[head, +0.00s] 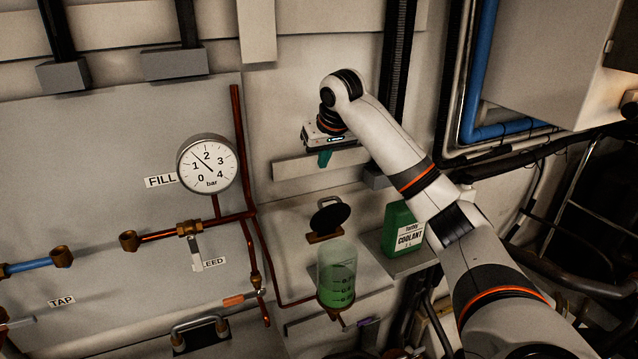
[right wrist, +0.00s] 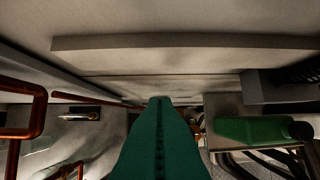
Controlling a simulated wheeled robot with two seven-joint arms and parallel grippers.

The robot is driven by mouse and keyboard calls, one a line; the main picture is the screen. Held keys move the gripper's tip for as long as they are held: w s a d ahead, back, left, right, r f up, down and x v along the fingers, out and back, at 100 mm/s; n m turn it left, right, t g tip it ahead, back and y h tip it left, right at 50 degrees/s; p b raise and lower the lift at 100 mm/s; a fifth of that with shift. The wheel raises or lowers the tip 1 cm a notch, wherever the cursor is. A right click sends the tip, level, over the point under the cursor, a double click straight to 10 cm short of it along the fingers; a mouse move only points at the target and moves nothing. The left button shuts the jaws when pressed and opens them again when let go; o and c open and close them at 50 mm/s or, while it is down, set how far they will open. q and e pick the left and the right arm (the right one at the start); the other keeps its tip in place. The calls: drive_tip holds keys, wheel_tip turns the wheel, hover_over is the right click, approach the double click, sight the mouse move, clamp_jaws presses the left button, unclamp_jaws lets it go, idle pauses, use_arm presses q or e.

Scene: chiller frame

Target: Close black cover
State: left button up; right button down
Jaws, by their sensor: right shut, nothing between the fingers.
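The shut fingers (right wrist: 160,140) fill the middle of the right wrist view, where I cannot make out the cover. My left gripper is not in view.
A green coolant bottle (head: 401,230) stands on a shelf right of the reservoir. Copper pipes and a pressure gauge (head: 207,164) are to the left. A pale ledge (head: 290,170) runs along the wall by the gripper. The space between gripper and cover looks clear.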

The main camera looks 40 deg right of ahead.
sight(327, 215)
drive_tip(key=p+x, duration=0.1)
drive_tip(key=x, duration=0.2)
drive_tip(key=p+x, duration=0.1)
drive_tip(key=x, duration=0.2)
drive_tip(key=p+x, duration=0.2)
drive_tip(key=x, duration=0.1)
drive_tip(key=shift+w+d+r, duration=0.1)
drive_tip(key=shift+w+d, duration=0.15)
drive_tip(key=s, duration=0.1)
drive_tip(key=s+a+p, duration=0.1)
drive_tip(key=s+p, duration=0.1)
drive_tip(key=s, duration=0.1)
drive_tip(key=shift+a+f, duration=0.2)
drive_tip(key=shift+f, duration=0.15)
drive_tip(key=shift+w, duration=0.15)
